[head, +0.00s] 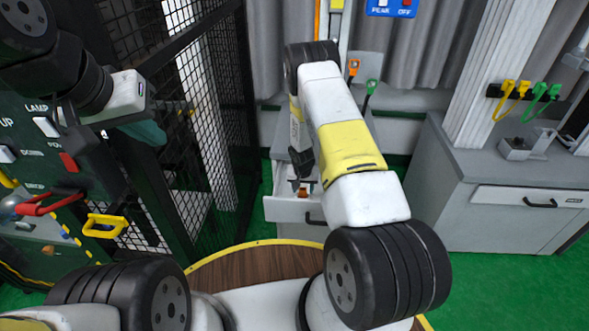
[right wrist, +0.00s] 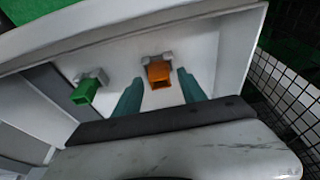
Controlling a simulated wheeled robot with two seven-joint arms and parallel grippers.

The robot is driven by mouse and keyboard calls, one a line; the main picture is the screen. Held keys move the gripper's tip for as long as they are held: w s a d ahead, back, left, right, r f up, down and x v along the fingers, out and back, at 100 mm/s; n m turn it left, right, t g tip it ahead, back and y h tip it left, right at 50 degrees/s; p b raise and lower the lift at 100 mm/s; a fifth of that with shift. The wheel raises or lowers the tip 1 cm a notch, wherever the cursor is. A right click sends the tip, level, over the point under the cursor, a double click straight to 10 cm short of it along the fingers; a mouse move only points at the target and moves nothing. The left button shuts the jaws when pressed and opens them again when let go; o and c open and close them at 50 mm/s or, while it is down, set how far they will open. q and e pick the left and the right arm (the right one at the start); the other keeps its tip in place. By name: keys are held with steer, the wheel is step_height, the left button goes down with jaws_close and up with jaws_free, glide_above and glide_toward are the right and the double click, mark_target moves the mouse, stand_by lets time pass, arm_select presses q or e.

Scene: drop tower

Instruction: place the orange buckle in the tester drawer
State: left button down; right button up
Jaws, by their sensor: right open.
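The orange buckle (right wrist: 158,72), with a grey piece at its back, is inside the open white tester drawer (right wrist: 225,45) in the right wrist view. My right gripper (right wrist: 160,84) is open, its teal fingers on either side of the orange buckle's near end. I cannot tell whether they touch it. A green buckle (right wrist: 86,91) with a similar grey piece is to the left in the drawer. In the head view the drawer (head: 287,209) stands pulled out below my right arm, which hides much of it. My left gripper (head: 150,132) is by the mesh fence, mostly hidden; its opening is unclear.
A green control panel (head: 30,175) with switches and a red lever stands at the left, beside a black mesh fence (head: 200,130). A grey cabinet (head: 470,185) stands at the right, with yellow and green hooks above it. Green floor shows between drawer and cabinet.

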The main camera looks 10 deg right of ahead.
steer(key=shift+r, duration=0.1)
steer(key=s+a+r+t, duration=0.1)
steer(key=s+r, duration=0.3)
steer(key=r, duration=0.9)
steer(key=s+r+y, duration=0.1)
steer(key=s+r, duration=0.2)
steer(key=r, duration=0.9)
steer(key=s+a+r+t, duration=0.1)
steer(key=s+r, duration=0.3)
steer(key=r, duration=0.9)
steer(key=s+a+r+n+y, duration=0.1)
steer(key=s+r+n, duration=0.1)
steer(key=s+r, duration=0.5)
steer(key=s+a+r+n+t+y, duration=0.1)
steer(key=s+r, duration=0.6)
steer(key=s, duration=0.8)
steer(key=shift+s+a+n, duration=0.15)
steer(key=shift+a+n, duration=0.25)
